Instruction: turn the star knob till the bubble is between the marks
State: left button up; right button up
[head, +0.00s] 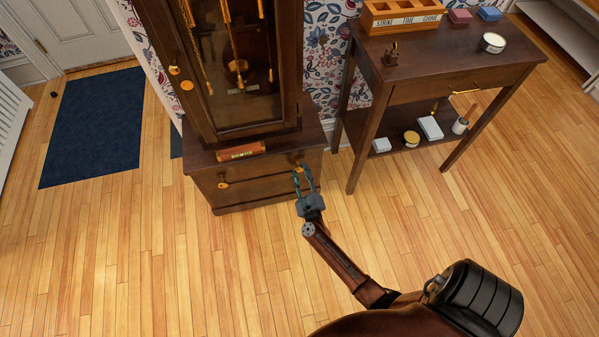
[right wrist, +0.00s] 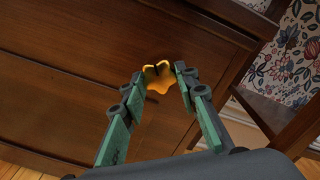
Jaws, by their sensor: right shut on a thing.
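The star knob (right wrist: 158,77) is yellow, on the dark wooden front of the clock's base. In the right wrist view it sits between the two fingertips of my right gripper (right wrist: 160,84), which is shut on it. In the head view my right gripper (head: 304,177) reaches the right side of the base front and mostly hides the knob there. A spirit level (head: 241,151) lies on the ledge under the clock's glass door; its bubble and marks are too small to read. My left gripper is out of view.
A second yellow knob (head: 222,185) is at the left of the base front. A side table (head: 455,62) stands to the right with a labelled box (head: 401,16) and tins; more items lie on its lower shelf. A blue rug (head: 95,125) lies left. The front floor is clear.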

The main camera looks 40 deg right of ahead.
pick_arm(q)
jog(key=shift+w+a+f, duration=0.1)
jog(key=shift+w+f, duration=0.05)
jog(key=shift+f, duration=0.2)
pick_arm(e)
jog(key=shift+s+d+f+m, duration=0.2)
jog(key=shift+f+m, duration=0.05)
jog(key=shift+m, duration=0.35)
jog(key=o, duration=0.9)
jog(key=shift+o, duration=1)
jog(key=shift+w+a+r, duration=0.1)
jog(key=shift+a+r, duration=0.05)
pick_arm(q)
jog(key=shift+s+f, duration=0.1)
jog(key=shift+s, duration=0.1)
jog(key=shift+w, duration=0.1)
